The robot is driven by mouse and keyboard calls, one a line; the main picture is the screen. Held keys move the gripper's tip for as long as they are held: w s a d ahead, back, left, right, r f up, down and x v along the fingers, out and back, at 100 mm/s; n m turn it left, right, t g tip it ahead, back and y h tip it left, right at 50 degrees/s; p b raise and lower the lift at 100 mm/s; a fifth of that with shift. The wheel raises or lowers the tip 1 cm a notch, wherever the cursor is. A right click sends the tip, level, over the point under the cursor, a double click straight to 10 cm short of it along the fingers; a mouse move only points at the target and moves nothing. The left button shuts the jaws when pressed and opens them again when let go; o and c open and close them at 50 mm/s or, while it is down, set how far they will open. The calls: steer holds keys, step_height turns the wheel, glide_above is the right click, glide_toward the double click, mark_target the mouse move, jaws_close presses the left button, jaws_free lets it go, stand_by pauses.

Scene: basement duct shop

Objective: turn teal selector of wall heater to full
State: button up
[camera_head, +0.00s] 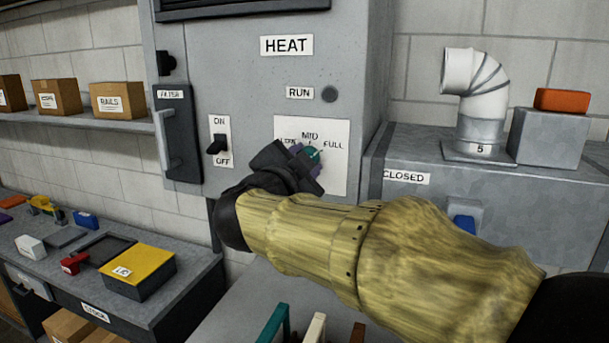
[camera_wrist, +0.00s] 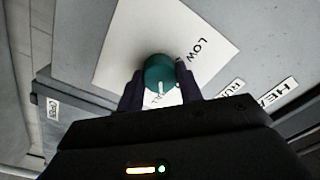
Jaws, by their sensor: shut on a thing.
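The teal selector (camera_head: 313,154) sits on a white plate (camera_head: 338,178) marked LOW, MID and FULL on the front of the grey wall heater (camera_head: 240,60). In the wrist view the selector (camera_wrist: 158,70) is round with a white pointer mark. The mark points down the picture, toward partly hidden lettering that looks like FULL. My gripper (camera_head: 306,160) is shut on the selector. In the wrist view its dark fingers (camera_wrist: 160,82) press on the left and right sides of it. My gripper covers part of the plate in the head view.
An ON/OFF switch (camera_head: 217,145) and the FILTER handle (camera_head: 175,135) are left of the plate. A grey cabinet marked CLOSED (camera_head: 400,150) with a white duct elbow (camera_head: 470,85) stands right. A bench (camera_head: 175,300) with loose parts is lower left.

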steer(key=shift+m+b, duration=0.35)
steer(key=shift+m, duration=0.15)
steer(key=o, duration=1)
steer(key=b+v, duration=0.4)
steer(key=v, duration=1.3)
steer(key=shift+s+b, duration=0.25)
steer(key=shift+b, duration=0.15)
